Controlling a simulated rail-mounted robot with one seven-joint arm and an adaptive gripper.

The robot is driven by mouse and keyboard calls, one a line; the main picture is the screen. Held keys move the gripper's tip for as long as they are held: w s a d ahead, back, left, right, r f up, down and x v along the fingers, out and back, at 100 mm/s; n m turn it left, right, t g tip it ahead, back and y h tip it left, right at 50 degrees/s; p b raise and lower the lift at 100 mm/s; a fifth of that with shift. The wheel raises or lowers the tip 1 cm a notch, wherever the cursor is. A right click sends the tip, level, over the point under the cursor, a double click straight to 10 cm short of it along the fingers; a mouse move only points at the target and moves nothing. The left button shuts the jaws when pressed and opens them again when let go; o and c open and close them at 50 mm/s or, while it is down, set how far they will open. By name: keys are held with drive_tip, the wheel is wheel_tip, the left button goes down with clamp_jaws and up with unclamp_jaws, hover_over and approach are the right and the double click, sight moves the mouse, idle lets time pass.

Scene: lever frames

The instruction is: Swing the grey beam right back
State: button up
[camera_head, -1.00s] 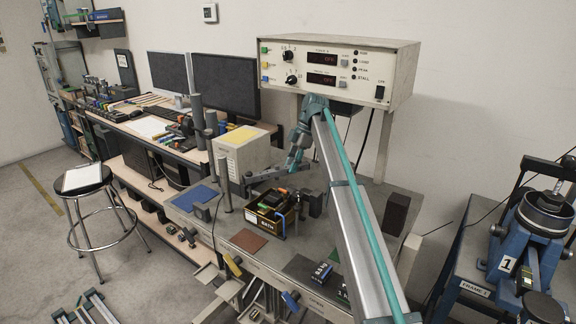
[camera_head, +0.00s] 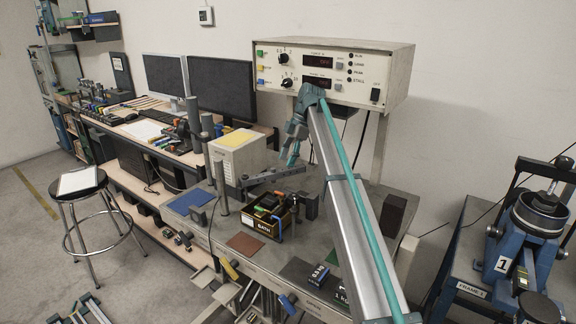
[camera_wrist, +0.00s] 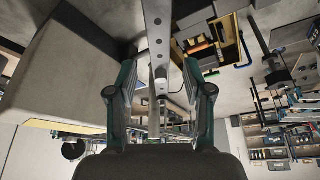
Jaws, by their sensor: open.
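The grey beam (camera_head: 268,178) is a flat dark-grey bar lying level above the bench, near a tall post. In the wrist view the beam (camera_wrist: 157,30) shows a row of holes and runs down the picture toward the space between my fingers. A thin upright pin (camera_wrist: 154,118) shows between the fingers at the beam's near end. My gripper (camera_head: 291,160) hangs just above the beam's right part. In the wrist view my gripper (camera_wrist: 160,72) is open, with a finger on each side of the beam. I cannot tell whether either finger touches it.
A black box marked BATH (camera_head: 266,226) stands below the beam. A beige cabinet (camera_head: 237,160) stands behind the beam's left end, and a control box (camera_head: 325,80) is mounted above. A dark block (camera_head: 392,215) stands to the right. A blue mat (camera_head: 190,200) lies on the bench's left.

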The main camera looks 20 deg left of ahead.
wheel_tip(320, 180, up, 6)
idle(0.4)
